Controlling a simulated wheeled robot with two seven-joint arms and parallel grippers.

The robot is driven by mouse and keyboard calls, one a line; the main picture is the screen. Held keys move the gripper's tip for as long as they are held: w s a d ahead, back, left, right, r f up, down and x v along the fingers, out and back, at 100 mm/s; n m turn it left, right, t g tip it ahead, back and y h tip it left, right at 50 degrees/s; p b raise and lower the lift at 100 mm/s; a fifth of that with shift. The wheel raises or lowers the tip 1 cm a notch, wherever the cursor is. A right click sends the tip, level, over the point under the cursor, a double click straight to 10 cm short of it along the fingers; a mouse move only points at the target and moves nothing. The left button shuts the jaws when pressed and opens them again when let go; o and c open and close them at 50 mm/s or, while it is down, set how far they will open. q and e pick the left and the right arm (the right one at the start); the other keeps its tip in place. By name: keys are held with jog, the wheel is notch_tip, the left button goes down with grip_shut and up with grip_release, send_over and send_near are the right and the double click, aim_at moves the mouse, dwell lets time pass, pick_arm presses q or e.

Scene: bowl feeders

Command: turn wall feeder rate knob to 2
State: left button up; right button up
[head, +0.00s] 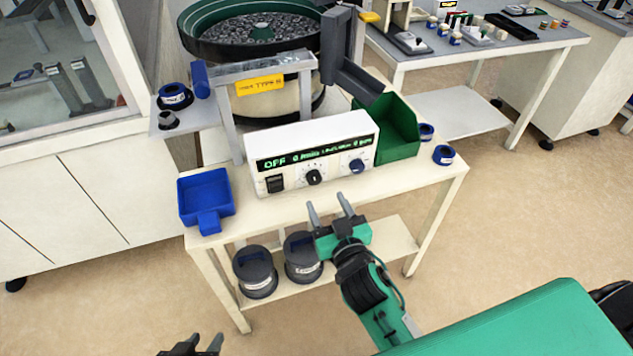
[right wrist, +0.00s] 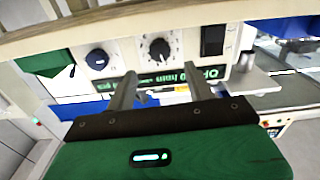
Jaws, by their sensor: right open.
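The white feeder control box (head: 315,150) stands on the small table, its display showing "OFF". Its front has a black dial knob (head: 314,177) with scale marks around it, a blue knob (head: 356,166) to the right and a black switch (head: 275,184) to the left. In the right wrist view the panel is upside down, with the black knob (right wrist: 159,49) beyond the fingertips and the blue knob (right wrist: 97,59) to the left. My right gripper (head: 327,203) is open and empty, in front of the box, apart from the knobs. My left gripper (head: 203,342) is open at the bottom edge.
A bowl feeder (head: 259,45) stands behind the box. A blue tray (head: 206,190) lies left of it, a green bin (head: 390,128) right. Dark canisters (head: 256,270) stand on the lower shelf. The table's front edge (head: 330,205) is close to my right gripper.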

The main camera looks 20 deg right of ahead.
aim_at(316, 181)
jog(key=w, duration=0.7)
jog(key=shift+w+a, duration=0.1)
jog(key=shift+w, duration=0.1)
jog(key=c, duration=1)
